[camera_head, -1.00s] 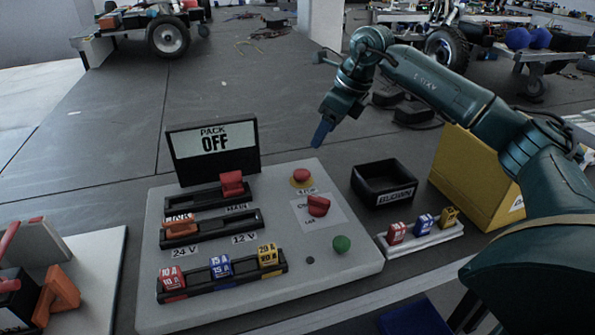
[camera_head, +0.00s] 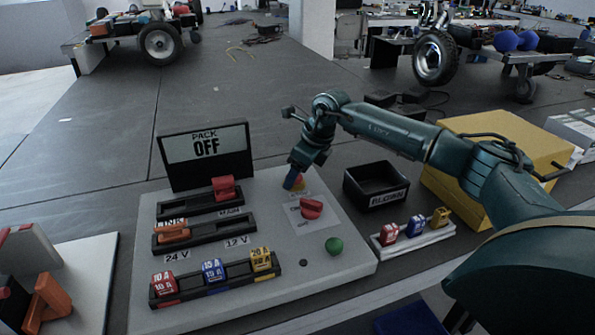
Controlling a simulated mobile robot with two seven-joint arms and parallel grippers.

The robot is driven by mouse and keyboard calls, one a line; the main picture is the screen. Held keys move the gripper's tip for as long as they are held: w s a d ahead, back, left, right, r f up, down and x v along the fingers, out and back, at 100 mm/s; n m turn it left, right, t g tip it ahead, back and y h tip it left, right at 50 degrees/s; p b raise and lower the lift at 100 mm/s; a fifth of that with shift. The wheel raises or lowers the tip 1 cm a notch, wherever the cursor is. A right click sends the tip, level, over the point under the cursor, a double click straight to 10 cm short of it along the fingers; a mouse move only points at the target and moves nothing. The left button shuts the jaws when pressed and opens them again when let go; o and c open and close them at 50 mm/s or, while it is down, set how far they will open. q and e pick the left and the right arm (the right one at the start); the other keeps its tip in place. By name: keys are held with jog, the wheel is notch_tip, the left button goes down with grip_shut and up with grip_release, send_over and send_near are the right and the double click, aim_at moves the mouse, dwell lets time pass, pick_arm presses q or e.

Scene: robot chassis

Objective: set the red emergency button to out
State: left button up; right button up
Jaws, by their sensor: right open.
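The red emergency button (camera_head: 301,184) sits on its yellow base at the top right of the light grey panel (camera_head: 345,260). It is mostly hidden behind my right gripper (camera_head: 290,184), whose blue fingertips point down at it. That gripper is open, but I cannot tell whether the fingers are around the button, touching it or just in front of it. Whether the button is in or out cannot be seen. The display (camera_head: 205,155) behind the panel reads PACK OFF. My left gripper is not in view.
Below the button are a red rotary switch (camera_head: 311,208) and a green button (camera_head: 334,245). Left are two slider switches (camera_head: 223,188) (camera_head: 172,232) and several fuses (camera_head: 213,272). A black bin (camera_head: 376,185), spare-fuse rack (camera_head: 413,239) and yellow box (camera_head: 495,150) stand right.

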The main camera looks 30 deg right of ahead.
jog(key=shift+c, duration=0.6)
grip_shut()
jog(key=shift+r+p, duration=0.6)
jog(key=shift+r, duration=0.35)
jog(key=shift+w+f, duration=0.1)
jog(key=shift+c, duration=1.7)
grip_release()
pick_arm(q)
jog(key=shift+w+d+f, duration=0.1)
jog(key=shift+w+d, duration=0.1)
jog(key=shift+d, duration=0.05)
pick_arm(e)
jog(key=o, duration=0.5)
jog(key=shift+c, duration=0.2)
